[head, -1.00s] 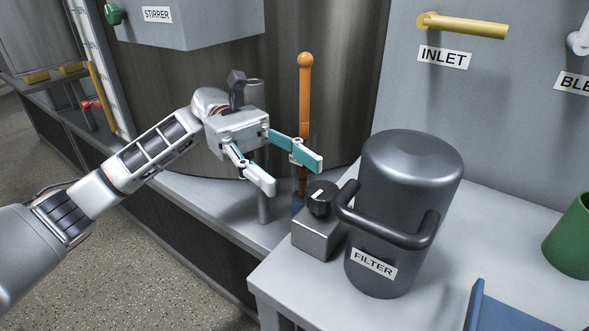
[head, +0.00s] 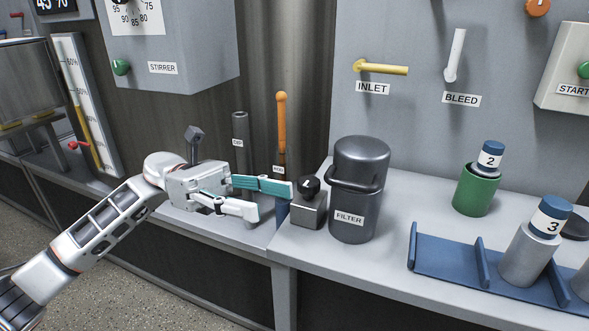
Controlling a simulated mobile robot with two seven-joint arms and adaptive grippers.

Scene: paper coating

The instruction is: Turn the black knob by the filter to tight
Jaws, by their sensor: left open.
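The black knob (head: 311,187) sits on a small grey block (head: 308,212) on the bench, just left of the dark grey filter canister (head: 359,200). The knob carries a white pointer mark. My left gripper (head: 276,200) is open and empty, with teal and white fingers. It points right, toward the knob, and its fingertips lie just left of the knob and block in the picture. I cannot tell whether the teal fingertip touches the knob. My right gripper is not in view.
An orange-handled tool (head: 282,120) stands upright behind my left gripper, beside a dark cylinder (head: 240,140). The yellow inlet lever (head: 382,68) and white bleed lever (head: 455,55) are on the back panel. A green cup (head: 475,195) and blue rack (head: 440,256) stand to the right.

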